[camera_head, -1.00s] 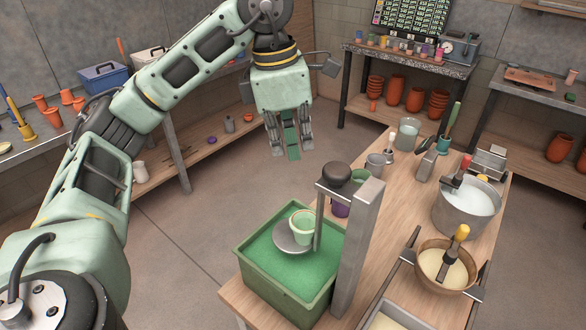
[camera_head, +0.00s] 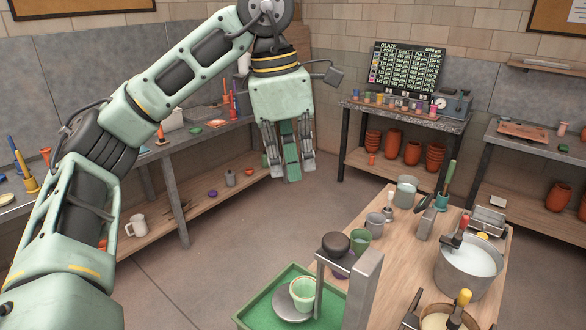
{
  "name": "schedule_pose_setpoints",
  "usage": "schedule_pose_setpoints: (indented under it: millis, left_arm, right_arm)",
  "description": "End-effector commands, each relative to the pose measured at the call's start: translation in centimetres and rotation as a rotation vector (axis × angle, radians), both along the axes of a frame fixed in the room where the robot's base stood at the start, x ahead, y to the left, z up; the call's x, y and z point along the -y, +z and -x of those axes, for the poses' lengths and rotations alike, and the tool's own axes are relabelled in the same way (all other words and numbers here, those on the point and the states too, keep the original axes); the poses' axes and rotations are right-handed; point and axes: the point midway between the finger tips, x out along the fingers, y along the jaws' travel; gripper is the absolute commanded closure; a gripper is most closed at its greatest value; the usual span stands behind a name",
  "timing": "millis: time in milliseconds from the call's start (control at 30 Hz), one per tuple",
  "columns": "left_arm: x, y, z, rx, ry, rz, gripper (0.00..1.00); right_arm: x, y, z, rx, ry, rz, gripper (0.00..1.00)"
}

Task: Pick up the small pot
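A small pale-green pot (camera_head: 303,292) stands upright on a round grey disc (camera_head: 288,306) above the green tub (camera_head: 250,311) at the bottom of the view. A metal post and arm stand close at its right. My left gripper (camera_head: 290,168) hangs pointing down over the floor, well above and behind the pot in the picture. My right gripper is not in view.
The wooden table (camera_head: 404,262) carries a green cup (camera_head: 360,240), a grey bucket of pale liquid (camera_head: 468,268), a bowl (camera_head: 447,318) and tools. A shelf unit (camera_head: 190,150) runs along the left wall. A rack with orange pots (camera_head: 412,153) stands behind. Floor between is clear.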

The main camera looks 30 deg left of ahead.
Motion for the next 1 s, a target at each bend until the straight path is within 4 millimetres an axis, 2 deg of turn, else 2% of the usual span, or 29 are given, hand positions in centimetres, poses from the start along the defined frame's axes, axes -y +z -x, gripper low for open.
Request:
schedule_pose_setpoints:
  millis: [300, 1000]
  left_arm:
    - [0.01, -0.01, -0.01, 0.000, 0.000, 0.000, 1.00]
    - [0.01, -0.02, -0.01, 0.000, 0.000, 0.000, 0.39]
  right_arm:
    - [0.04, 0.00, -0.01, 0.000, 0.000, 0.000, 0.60]
    - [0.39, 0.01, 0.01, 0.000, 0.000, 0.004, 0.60]
